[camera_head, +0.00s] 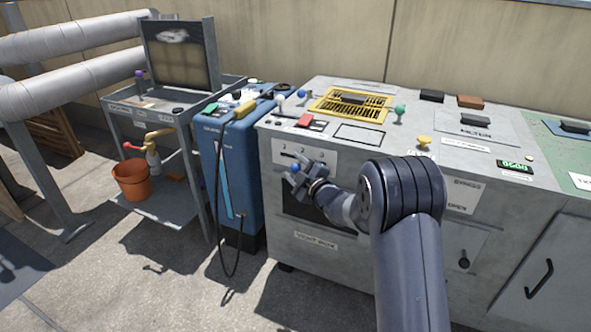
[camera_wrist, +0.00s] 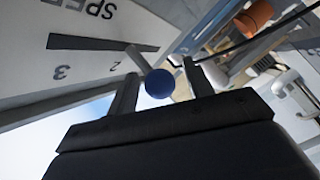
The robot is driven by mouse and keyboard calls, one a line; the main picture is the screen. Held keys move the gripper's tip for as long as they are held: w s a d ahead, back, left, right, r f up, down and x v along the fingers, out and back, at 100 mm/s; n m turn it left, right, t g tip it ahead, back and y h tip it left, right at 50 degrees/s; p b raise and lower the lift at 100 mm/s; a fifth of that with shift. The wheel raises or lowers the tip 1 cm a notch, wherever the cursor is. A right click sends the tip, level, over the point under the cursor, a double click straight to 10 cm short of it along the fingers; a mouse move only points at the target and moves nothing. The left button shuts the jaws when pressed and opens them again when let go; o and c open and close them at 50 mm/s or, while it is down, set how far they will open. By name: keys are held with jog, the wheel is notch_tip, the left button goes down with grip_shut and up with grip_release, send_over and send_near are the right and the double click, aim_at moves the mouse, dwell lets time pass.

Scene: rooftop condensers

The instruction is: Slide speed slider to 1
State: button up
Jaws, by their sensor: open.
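The speed slider's blue ball knob (camera_wrist: 159,83) sits on a grey stem in the wrist view, between the two fingers of my gripper (camera_wrist: 163,78). The fingers are open, with a visible gap on the ball's right; contact on its left is unclear. The stem meets the dark slot (camera_wrist: 85,42) near its right end, past the mark 2 (camera_wrist: 115,66). The mark 3 (camera_wrist: 62,73) is farther left; I cannot see a mark 1. In the head view, the blue knob (camera_head: 294,168) shows at my gripper (camera_head: 296,178), in front of the cabinet's pale front panel (camera_head: 283,148).
The grey cabinet (camera_head: 310,241) carries a yellow grille (camera_head: 350,107), a green-knobbed lever (camera_head: 399,112) and a red switch (camera_head: 305,120) on top. A blue unit (camera_head: 229,150) with a hanging black cable stands close on the left. A cart with an orange bucket (camera_head: 132,180) stands beyond.

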jog(key=shift+c, duration=0.6)
grip_shut()
